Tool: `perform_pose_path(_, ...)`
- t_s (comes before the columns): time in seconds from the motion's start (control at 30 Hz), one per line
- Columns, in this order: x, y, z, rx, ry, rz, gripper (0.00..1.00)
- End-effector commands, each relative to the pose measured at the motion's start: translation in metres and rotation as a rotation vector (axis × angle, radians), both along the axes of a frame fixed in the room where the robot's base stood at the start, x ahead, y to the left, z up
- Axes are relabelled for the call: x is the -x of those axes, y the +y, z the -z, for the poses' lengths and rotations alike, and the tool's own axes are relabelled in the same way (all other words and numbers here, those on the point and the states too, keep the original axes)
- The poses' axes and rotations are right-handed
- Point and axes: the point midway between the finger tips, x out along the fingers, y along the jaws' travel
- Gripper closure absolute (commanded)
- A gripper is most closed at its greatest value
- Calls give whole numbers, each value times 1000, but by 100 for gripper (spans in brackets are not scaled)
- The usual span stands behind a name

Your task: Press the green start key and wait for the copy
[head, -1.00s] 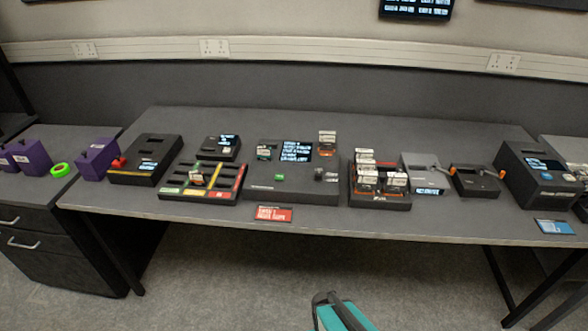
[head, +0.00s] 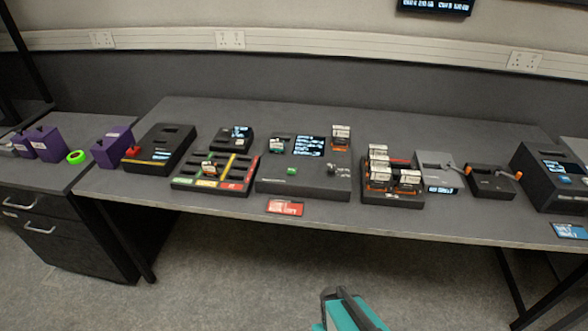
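The copy station (head: 272,184) is a dark box in the middle of the desk with a lit text screen (head: 308,146). The small green key (head: 292,170) sits on its top, left of a dark knob (head: 331,171). A small card-like piece (head: 277,144) stands at its upper left and another with an orange base (head: 341,136) at its upper right.
A sectioned tray (head: 240,170) lies left of the station; a rack (head: 392,196) of several white-and-orange pieces stands right. A red label (head: 285,207) is on the front edge. Dark and grey devices and purple boxes (head: 112,147) line the desks. The floor in front is clear.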

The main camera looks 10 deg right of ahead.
Motion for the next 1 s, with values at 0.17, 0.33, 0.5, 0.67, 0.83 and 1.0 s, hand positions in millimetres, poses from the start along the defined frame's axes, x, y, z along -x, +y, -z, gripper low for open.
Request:
perform_pose_path(0.17,0,0,0,0,0,0,55)
perform_pose_path(0.33,0,0,0,0,0,0,55)
perform_pose_path(0.5,0,0,0,0,0,0,75)
perform_pose_path(0.67,0,0,0,0,0,0,100)
perform_pose_path(0.83,0,0,0,0,0,0,100)
perform_pose_path(1.0,0,0,0,0,0,0,100)
